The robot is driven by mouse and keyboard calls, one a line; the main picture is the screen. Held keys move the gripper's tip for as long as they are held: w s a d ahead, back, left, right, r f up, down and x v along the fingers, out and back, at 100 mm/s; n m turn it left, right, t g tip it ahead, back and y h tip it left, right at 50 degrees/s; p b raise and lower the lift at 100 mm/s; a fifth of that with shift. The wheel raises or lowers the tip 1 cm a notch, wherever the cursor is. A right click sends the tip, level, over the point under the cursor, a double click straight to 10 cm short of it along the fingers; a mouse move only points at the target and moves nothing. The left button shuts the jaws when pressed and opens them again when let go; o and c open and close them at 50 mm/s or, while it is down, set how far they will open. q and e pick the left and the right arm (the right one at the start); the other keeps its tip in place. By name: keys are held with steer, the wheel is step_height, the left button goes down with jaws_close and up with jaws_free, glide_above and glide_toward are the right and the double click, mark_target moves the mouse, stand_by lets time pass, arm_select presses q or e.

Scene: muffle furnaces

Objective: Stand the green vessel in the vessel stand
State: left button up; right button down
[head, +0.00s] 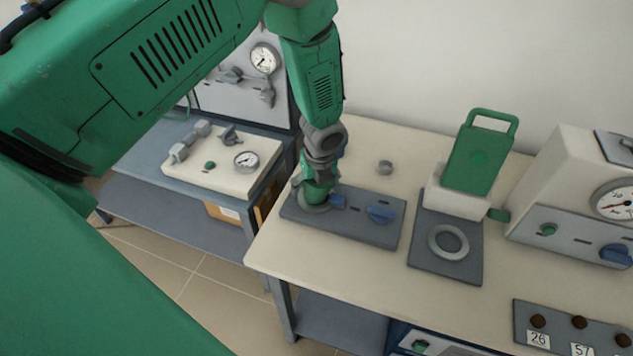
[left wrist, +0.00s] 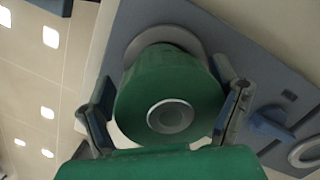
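The green vessel (left wrist: 150,88) is a short cylinder with a grey disc in its end. In the left wrist view it sits over a pale grey ring (left wrist: 190,38) on a grey-blue plate. In the head view the vessel (head: 316,193) is partly hidden by my left gripper (head: 318,178), which points down over it. In the left wrist view the fingers of my left gripper (left wrist: 168,100) flank the vessel closely on both sides. Whether both press on it is unclear. Whether the ring belongs to the vessel stand, and whether the vessel is fully down, I cannot tell. My right gripper is out of view.
The plate (head: 360,222) carries blue knobs and lies at the table's left edge. To its right are another plate with a ring (head: 447,241), a white block with a green handled panel (head: 479,152), and a gauge unit (head: 565,190).

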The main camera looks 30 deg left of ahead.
arm_select(q)
steer(key=shift+w+a, duration=0.25)
steer(key=shift+a, duration=0.05)
steer(key=shift+s+r, duration=0.2)
steer(key=v, duration=1)
steer(key=shift+w+d+r, duration=0.1)
steer(key=shift+w+r, duration=0.1)
steer(key=shift+r, duration=0.45)
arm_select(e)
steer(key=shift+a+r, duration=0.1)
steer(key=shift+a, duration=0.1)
arm_select(q)
steer(key=shift+s+f, duration=0.1)
steer(key=shift+s, duration=0.05)
